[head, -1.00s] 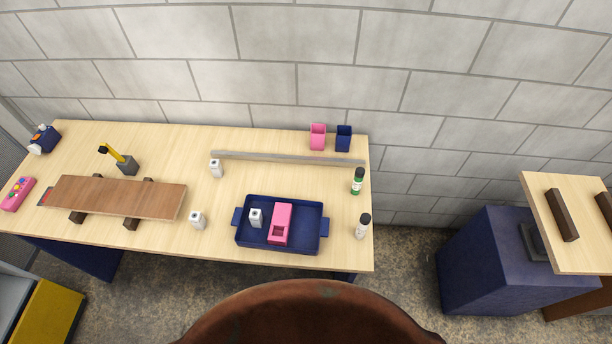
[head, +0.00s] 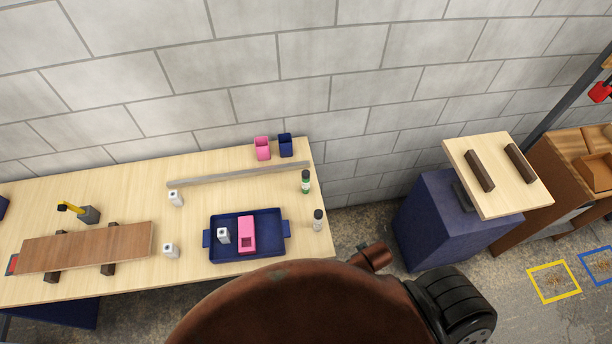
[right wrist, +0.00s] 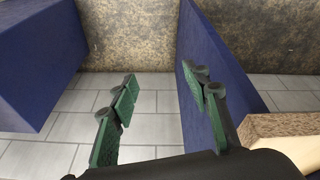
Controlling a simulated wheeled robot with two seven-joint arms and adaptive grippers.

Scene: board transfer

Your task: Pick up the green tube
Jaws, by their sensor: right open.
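The green tube (head: 305,182) stands upright near the right end of the long wooden table (head: 200,280), with a dark cap and a pale label band. A similar white tube with a dark cap (head: 318,220) stands in front of it at the table's right edge. My right gripper (right wrist: 160,76) shows only in the right wrist view. Its two green-padded fingers are apart with nothing between them, and the green tube is not in that view. My left gripper is in neither view.
A blue tray (head: 265,257) holds a pink box (head: 246,233) and a white block. A grey bar (head: 240,175) lies behind it, near pink and blue cups. A plank (head: 85,247) rests at left. A gap separates the table from a blue pedestal (head: 430,215) with a wooden top.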

